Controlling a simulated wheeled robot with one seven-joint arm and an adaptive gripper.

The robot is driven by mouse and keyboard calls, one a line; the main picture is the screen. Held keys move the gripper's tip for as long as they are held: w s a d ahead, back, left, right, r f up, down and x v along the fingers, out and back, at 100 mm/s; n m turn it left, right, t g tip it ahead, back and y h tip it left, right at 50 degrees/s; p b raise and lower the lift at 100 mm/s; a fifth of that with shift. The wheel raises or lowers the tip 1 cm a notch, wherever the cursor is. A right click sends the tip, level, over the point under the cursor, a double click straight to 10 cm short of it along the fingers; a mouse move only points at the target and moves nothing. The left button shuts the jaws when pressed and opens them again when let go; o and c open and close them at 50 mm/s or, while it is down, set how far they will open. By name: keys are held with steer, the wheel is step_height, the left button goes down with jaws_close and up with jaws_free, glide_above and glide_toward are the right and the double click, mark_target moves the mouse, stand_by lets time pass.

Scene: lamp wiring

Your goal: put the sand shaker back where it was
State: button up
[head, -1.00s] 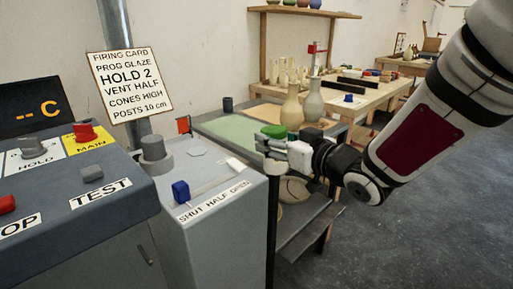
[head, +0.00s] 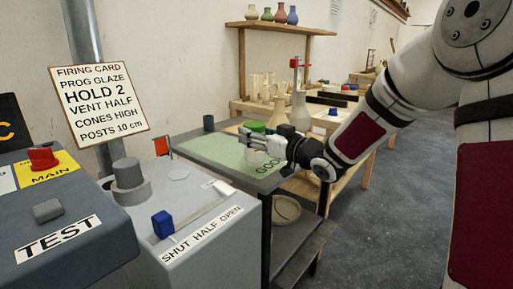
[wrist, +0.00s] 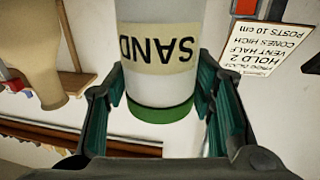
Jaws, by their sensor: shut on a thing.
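The sand shaker (head: 253,127) has a green lid and a white body. In the wrist view the shaker (wrist: 160,60) shows its SAND label, upside down like the firing card there. My gripper (head: 258,143) is shut on it, with a teal-padded finger on each side. The shaker looks upright. In the head view it is in front of the table's green area (head: 212,150), where part of the word GOOD shows. I cannot tell whether its base touches the table; the fingers hide part of its body.
A dark cup (head: 208,122) stands at the table's back left, and a pale vase (head: 300,112) behind my gripper. The grey vent box (head: 225,250) with a blue knob (head: 163,224) is at the near left. A bowl (head: 286,209) sits on the lower shelf.

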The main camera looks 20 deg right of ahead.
steer(key=shift+w+d+f, duration=0.1)
steer(key=shift+w+d, duration=0.2)
steer(key=shift+w, duration=0.35)
steer(key=shift+w+d+f, duration=0.1)
steer(key=shift+w+d, duration=0.15)
steer(key=shift+w, duration=0.4)
step_height(320, 180, down, 3)
steer(key=shift+s+f+b, duration=0.1)
steer(key=shift+f+b, duration=0.1)
steer(key=shift+b, duration=1.05)
steer(key=shift+r, duration=0.1)
steer(key=o, duration=1.3)
steer(key=shift+f, duration=0.2)
steer(key=shift+s+r, duration=0.1)
steer(key=shift+r, duration=0.1)
steer(key=p+v, duration=0.3)
steer(key=v, duration=0.8)
steer(key=shift+s+d, duration=0.1)
steer(key=shift+s, duration=0.3)
